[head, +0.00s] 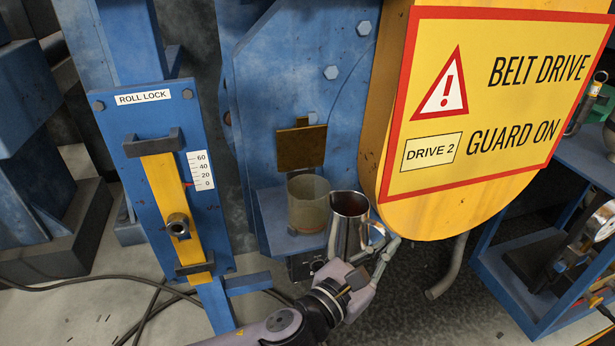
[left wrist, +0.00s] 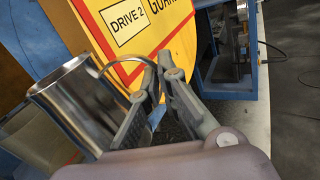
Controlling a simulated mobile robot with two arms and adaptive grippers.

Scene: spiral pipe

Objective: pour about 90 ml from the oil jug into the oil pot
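The oil jug (head: 345,232) is a shiny steel jug with a dark open mouth, held close to upright. My left gripper (head: 375,258) is shut on its handle, low on its right side. The left wrist view shows the jug (left wrist: 82,100) with its handle running between the fingers (left wrist: 152,85). The oil pot (head: 307,208) is a translucent, open-topped cup on a small blue shelf. It stands just left of the jug, whose rim overlaps its right edge in the head view. My right gripper is not in view.
A brass-coloured flap (head: 301,147) stands above and behind the pot. The yellow belt guard (head: 440,215) is close on the jug's right. A blue roll-lock panel (head: 160,180) stands at the left. A blue cart (head: 540,270) is at the far right.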

